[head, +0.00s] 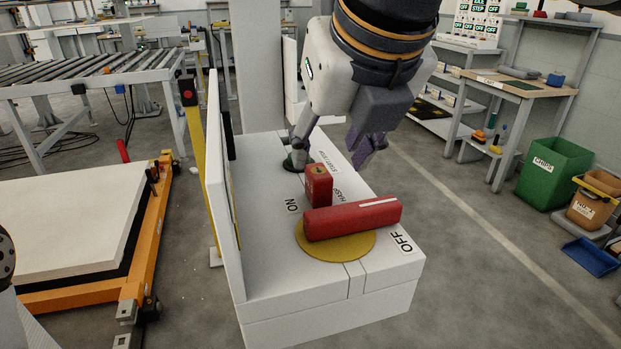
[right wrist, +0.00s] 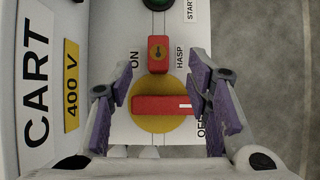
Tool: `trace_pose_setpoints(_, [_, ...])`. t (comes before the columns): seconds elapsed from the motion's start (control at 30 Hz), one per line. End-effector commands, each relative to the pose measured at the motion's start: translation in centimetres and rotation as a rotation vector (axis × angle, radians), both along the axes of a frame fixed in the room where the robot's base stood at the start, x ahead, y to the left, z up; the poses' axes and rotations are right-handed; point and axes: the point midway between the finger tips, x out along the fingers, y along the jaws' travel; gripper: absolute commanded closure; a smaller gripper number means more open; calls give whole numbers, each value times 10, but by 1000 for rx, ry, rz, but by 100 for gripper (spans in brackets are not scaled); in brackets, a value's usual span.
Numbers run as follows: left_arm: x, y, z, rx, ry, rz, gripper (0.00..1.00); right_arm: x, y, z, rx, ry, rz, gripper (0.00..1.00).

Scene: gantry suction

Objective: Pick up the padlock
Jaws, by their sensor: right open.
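A small red block with a round keyhole mark (head: 318,187), which looks like the padlock, stands on the white panel beside the word HASP. In the right wrist view the padlock (right wrist: 158,54) sits at upper middle, beyond the red handle. My right gripper (head: 335,150) is open and empty above the panel, fingers pointing down, apart from the padlock. In the right wrist view its purple-padded fingers (right wrist: 160,90) are spread to either side of the padlock and handle. No shackle can be made out. My left gripper is out of view.
A long red handle (head: 352,218) lies across a yellow disc (head: 335,246), its right end near OFF. A tall white plate (head: 222,190) edges the panel's left side. A green button (right wrist: 158,4) is beyond the padlock. An orange cart (head: 140,255) stands left.

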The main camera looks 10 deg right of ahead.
Motion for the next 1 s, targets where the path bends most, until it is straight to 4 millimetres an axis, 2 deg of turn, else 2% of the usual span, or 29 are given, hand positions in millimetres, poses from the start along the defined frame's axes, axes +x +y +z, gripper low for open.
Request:
trace_pose_setpoints(0.33, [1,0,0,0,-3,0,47,30,3,-48,1,4,0,55])
trace_pose_setpoints(0.6, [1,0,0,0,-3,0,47,35,3,-54,1,-1,0,55])
trace_pose_setpoints(0.67, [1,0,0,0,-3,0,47,35,3,-54,1,-1,0,66])
trace_pose_setpoints(0.8, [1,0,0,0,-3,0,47,34,3,-54,0,-1,0,98])
trace_pose_setpoints(1.0, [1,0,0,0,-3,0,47,35,3,-53,1,-1,-1,100])
